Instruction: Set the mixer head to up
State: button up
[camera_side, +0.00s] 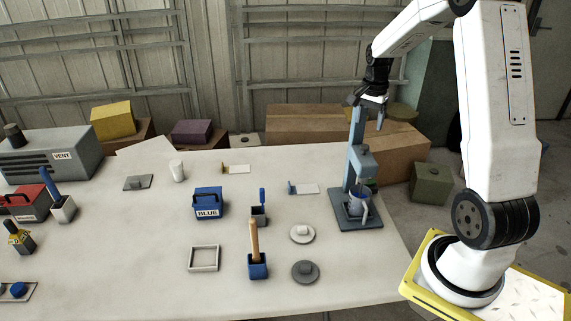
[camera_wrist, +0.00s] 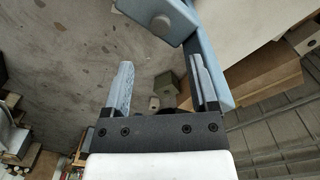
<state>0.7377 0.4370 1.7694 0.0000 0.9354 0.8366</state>
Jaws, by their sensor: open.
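The mixer is a blue-grey stand with a flat base (camera_side: 346,222), a tall column (camera_side: 354,140) and a block-shaped mixer head (camera_side: 363,164). The head sits low on the column, just over a bucket (camera_side: 359,205) on the base. My gripper (camera_side: 369,112) is open at the top of the column, well above the head. In the wrist view, my gripper (camera_wrist: 164,88) has nothing clearly held between its fingers. The column (camera_wrist: 215,65) passes close by the right finger, and the head (camera_wrist: 160,18) shows at the top. Contact cannot be told.
The mixer stands near the table's right edge. Left of it are a grey round lid (camera_side: 305,271), a pale round lid (camera_side: 302,233), a blue holder with a wooden handle (camera_side: 257,266) and a blue box (camera_side: 208,203). Cardboard boxes (camera_side: 395,150) stand behind it.

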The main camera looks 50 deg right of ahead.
aim_at(365, 146)
jog(key=shift+f, duration=3.9)
grip_shut()
jog(key=shift+r, duration=0.1)
